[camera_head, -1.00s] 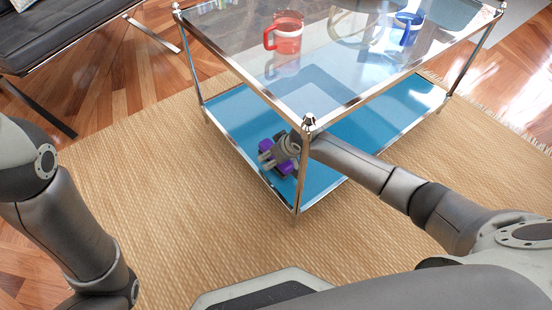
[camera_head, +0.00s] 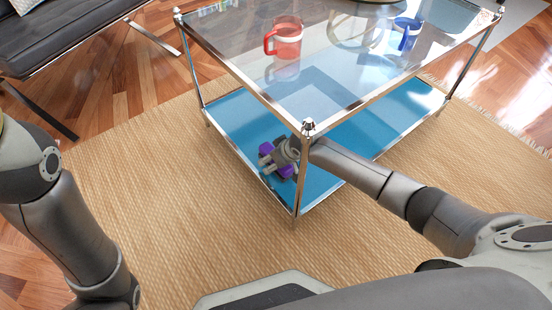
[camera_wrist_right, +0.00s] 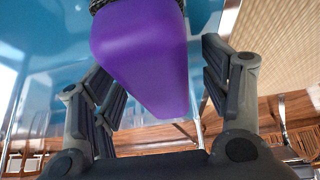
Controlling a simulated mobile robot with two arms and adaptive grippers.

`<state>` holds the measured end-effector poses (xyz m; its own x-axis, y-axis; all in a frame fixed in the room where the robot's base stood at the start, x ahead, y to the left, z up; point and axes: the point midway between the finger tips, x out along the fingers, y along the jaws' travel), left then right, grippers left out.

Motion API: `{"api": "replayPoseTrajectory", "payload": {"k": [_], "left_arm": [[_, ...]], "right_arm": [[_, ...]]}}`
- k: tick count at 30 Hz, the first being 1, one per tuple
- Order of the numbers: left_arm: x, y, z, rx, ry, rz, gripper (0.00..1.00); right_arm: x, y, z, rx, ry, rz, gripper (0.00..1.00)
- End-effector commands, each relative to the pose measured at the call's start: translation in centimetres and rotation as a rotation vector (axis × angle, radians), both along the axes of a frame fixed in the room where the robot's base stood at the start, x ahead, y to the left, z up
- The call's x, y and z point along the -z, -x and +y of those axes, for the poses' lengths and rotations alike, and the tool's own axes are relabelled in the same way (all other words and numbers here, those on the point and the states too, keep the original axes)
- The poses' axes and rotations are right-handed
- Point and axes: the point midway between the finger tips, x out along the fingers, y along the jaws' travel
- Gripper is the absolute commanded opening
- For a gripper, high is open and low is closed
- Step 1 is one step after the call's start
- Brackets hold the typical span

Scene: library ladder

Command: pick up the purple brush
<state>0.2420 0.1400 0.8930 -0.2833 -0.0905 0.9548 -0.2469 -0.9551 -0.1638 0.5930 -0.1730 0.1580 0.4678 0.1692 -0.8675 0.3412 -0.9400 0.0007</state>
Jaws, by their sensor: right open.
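The purple brush (camera_head: 286,171) lies on the blue lower shelf (camera_head: 240,112) of the glass table, near its front corner. My right gripper (camera_head: 272,160) reaches in under the glass top and partly covers the brush. In the right wrist view, the brush (camera_wrist_right: 145,55) shows large, with a dark edge at its top. The fingers of my right gripper (camera_wrist_right: 160,95) are open, one on each side of the brush. I cannot tell whether they touch it. My left arm shows at the left, but its gripper is out of the picture.
A metal table post (camera_head: 301,170) stands right beside my right arm. The glass top (camera_head: 330,75) above carries a red mug (camera_head: 285,40) and a blue mug (camera_head: 407,34). A black seat (camera_head: 65,35) is at the upper left. The woven rug (camera_head: 170,190) in front is clear.

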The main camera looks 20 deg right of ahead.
Motion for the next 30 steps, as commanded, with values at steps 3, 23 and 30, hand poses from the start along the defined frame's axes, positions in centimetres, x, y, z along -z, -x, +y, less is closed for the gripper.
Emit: {"api": "replayPoseTrajectory", "payload": {"k": [3, 23, 30], "left_arm": [[0.03, 0.00, 0.00, 0.000, -0.001, 0.000, 0.75], [-0.07, 0.01, -0.04, -0.002, -0.002, -0.001, 0.75], [0.39, -0.04, -0.10, -0.004, -0.005, 0.003, 0.75]], "right_arm": [[0.02, 0.00, 0.01, 0.000, 0.000, 0.000, 0.70], [-0.05, -0.04, 0.01, 0.000, 0.000, -0.001, 0.18], [-0.25, -0.09, 0.02, -0.001, 0.000, -0.002, 0.18]]}}
